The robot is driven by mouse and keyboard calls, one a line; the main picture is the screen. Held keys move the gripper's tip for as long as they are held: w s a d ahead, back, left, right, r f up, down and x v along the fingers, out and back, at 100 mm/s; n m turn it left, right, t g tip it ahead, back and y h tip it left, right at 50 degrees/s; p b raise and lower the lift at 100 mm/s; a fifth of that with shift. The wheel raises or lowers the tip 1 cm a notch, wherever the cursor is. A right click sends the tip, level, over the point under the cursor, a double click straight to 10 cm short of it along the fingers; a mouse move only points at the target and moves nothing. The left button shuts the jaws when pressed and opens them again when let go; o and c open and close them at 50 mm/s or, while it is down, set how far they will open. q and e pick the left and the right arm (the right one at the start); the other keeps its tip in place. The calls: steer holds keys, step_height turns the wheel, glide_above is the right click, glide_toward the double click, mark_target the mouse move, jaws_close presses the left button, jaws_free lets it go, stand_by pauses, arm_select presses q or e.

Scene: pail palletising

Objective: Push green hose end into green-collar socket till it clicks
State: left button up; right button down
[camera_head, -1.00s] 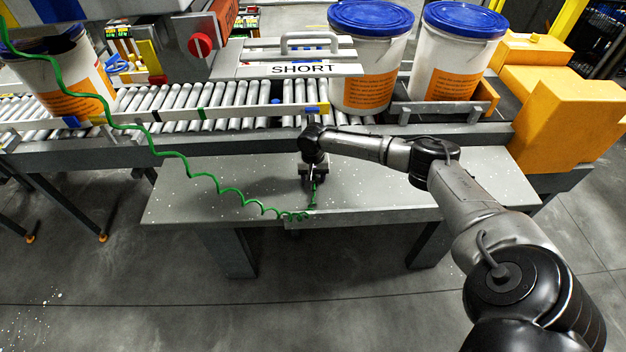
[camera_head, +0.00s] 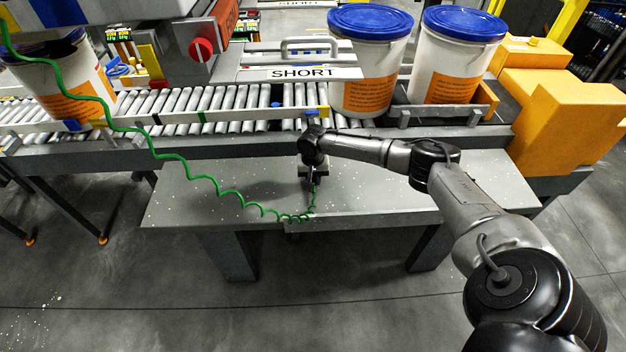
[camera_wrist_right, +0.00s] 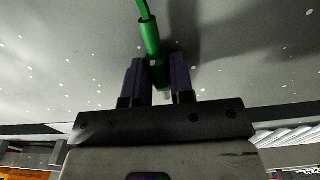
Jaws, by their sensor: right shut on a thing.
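The coiled green hose (camera_head: 203,178) comes down from the upper left in the head view, across the conveyor and over the grey table. Its loop hangs near the table's front edge. My right gripper (camera_head: 311,184) is low over the table and shut on the green hose end. In the right wrist view, the green hose end (camera_wrist_right: 150,38) sits between the two dark fingers of my right gripper (camera_wrist_right: 157,78), with the hose leading away at the top. I cannot make out the green-collar socket in either view. My left gripper is not in view.
The grey table (camera_head: 385,190) is mostly bare. Behind it runs a roller conveyor (camera_head: 240,100) with a side rail. Two white pails with blue lids (camera_head: 365,60) stand at its right. A sign plate (camera_head: 300,73) is behind. Yellow blocks (camera_head: 565,120) stand at the right.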

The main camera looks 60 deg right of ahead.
steer(key=shift+r, duration=0.5)
steer(key=r, duration=0.1)
steer(key=r+p, duration=0.1)
steer(key=r, duration=0.1)
steer(key=shift+s+d+r+p, duration=0.2)
steer(key=shift+s+r+p, duration=0.1)
steer(key=shift+s, duration=0.1)
steer(key=s+d+r+p, duration=0.2)
steer(key=s+r, duration=0.4)
steer(key=s, duration=0.4)
steer(key=shift+d, duration=0.7)
steer(key=c, duration=1.5)
jaws_free()
jaws_close()
steer(key=shift+s, duration=0.1)
